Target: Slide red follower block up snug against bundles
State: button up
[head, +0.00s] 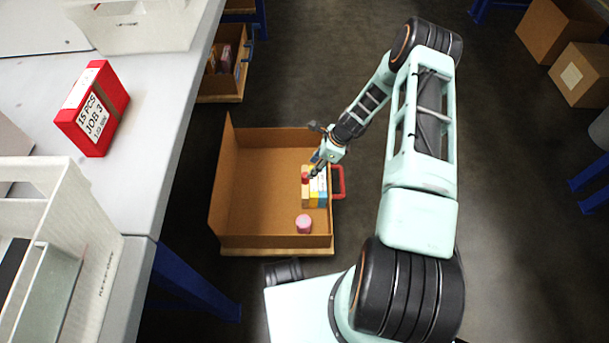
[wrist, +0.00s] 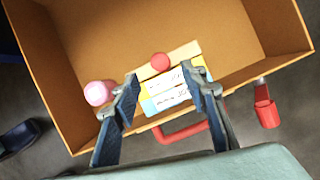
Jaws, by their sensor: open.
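A tan strip (wrist: 183,57) with a round red knob (wrist: 159,62) on it lies along the inner side of the bundles; the knob also shows in the head view (head: 305,178). I cannot tell whether strip and bundles touch. The bundles (wrist: 168,89) have white, yellow and blue faces with print; in the head view the bundles (head: 318,190) stand by the cardboard box's right wall. My gripper (wrist: 161,81) is open above them, its fingers spread to either side in the wrist view. In the head view my gripper (head: 314,172) partly hides the far end.
The cardboard box (head: 258,240) has free floor left of the bundles. A pink cylinder (head: 303,223) stands near its front right corner. A red handle (head: 340,182) sits outside the right wall.

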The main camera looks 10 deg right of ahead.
aim_at(305, 174)
jog(key=b+x, duration=0.2)
jog(key=x, duration=0.6)
jog(key=shift+f+b, duration=0.1)
jog(key=shift+b, duration=0.2)
grip_shut()
